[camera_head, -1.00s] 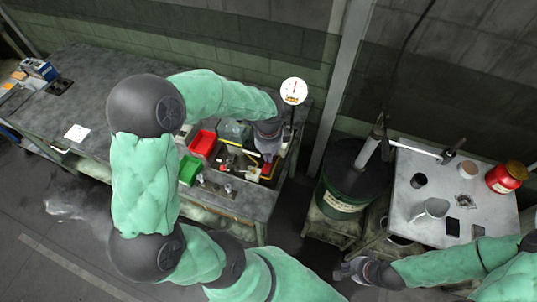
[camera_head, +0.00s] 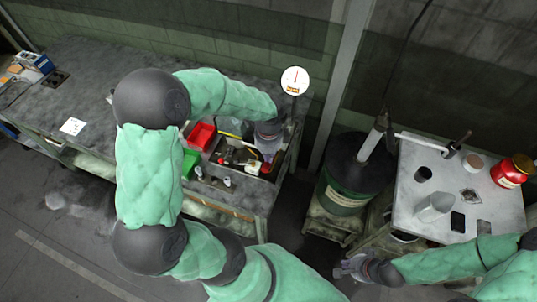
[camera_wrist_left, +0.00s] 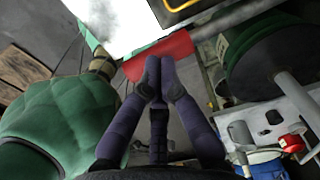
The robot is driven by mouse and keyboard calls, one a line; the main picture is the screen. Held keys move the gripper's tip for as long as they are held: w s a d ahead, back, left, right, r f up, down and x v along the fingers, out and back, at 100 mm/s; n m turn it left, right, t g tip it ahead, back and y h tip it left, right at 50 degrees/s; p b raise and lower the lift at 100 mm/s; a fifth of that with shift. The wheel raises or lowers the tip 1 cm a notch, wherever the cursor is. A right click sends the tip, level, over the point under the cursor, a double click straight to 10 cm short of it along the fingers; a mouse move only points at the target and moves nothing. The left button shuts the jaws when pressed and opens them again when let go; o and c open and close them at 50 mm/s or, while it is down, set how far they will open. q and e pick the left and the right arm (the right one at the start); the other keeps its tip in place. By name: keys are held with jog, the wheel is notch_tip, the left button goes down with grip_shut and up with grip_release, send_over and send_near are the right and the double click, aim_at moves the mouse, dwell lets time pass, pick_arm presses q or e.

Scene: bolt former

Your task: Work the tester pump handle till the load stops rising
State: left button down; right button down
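The tester's round white dial gauge (camera_head: 295,80) stands on a thin post at the back right of the workbench, its needle pointing about straight up. My left gripper (camera_head: 268,150) is over the bench's right end, below the gauge. In the left wrist view its fingers (camera_wrist_left: 158,72) are close together, with a red piece (camera_wrist_left: 186,45) just beyond the tips. I cannot tell whether they touch it. I cannot make out the pump handle; my gripper and arm cover part of the tester area. My right gripper (camera_head: 350,267) hangs over the floor, too small to read.
A red bin (camera_head: 201,136) and a green bin (camera_head: 188,166) sit left of a dark tray of tools (camera_head: 240,160). A dark green drum (camera_head: 346,190) and a metal table (camera_head: 500,219) with a red can (camera_head: 510,172) stand to the right.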

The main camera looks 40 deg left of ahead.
pick_arm(q)
jog(key=shift+w+f+b, duration=0.1)
jog(key=shift+f+b, duration=1.85)
jog(key=shift+f, duration=1)
jog(key=shift+r, duration=0.15)
notch_tip(320, 180, up, 11)
jog(key=p, duration=0.9)
jog(key=shift+p, duration=0.3)
